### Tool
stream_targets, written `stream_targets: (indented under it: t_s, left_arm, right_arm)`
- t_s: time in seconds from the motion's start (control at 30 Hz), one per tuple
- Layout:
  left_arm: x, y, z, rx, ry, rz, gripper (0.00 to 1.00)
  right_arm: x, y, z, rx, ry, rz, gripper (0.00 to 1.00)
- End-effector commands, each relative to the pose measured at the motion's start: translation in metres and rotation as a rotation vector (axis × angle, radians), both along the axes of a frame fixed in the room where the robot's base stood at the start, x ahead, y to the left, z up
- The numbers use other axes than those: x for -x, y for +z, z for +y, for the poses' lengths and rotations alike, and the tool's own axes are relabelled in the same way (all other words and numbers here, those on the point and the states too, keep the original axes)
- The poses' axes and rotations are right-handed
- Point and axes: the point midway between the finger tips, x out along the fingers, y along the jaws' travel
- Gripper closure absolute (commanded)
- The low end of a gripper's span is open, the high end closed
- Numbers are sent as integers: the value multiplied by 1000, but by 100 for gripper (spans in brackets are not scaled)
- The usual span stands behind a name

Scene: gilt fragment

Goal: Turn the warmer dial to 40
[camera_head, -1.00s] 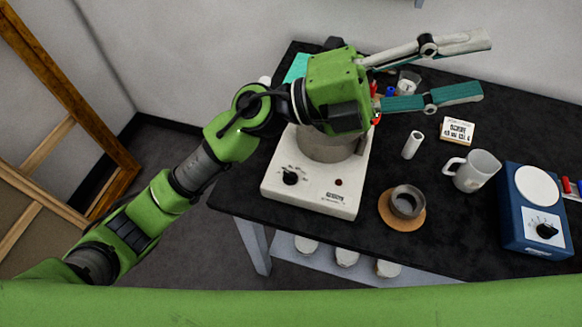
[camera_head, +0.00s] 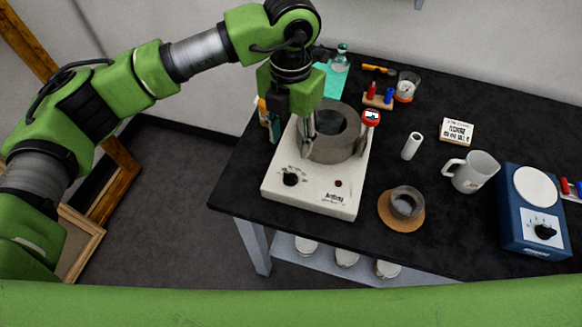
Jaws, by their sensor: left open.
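A white heating unit (camera_head: 318,197) with a grey pot (camera_head: 335,145) on top stands at the left end of the black table. Its black dial (camera_head: 290,179) is on the front panel; its setting is too small to read. A blue unit (camera_head: 529,226) with a round white plate stands at the right and has a black dial (camera_head: 545,231) on a white scale. I cannot tell which is called the warmer. My left gripper (camera_head: 291,132) is open and points down at the pot's left side, above and behind the white unit's dial. My right gripper is not in view.
A small dark cup (camera_head: 406,203) on a round cork mat (camera_head: 388,212), a white mug (camera_head: 475,172), a white cylinder (camera_head: 411,146) and a small label card (camera_head: 456,132) stand between the units. A glass jar (camera_head: 407,87) is at the back. A red-rimmed gauge (camera_head: 371,118) is beside the pot.

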Motion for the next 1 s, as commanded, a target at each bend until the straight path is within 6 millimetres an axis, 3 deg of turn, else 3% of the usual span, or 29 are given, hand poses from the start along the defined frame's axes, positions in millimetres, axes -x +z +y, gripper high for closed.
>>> stream_targets:
  t_s: [0.5, 0.7, 1.0]
  left_arm:
    - [2, -100, -1, 3, -2, 5, 57]
    - [1, -117, -1, 5, -3, 2, 57]
    - [1, -120, -1, 5, -3, 2, 57]
  right_arm:
    - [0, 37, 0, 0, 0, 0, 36]
    - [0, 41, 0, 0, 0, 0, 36]
    - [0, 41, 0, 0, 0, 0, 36]
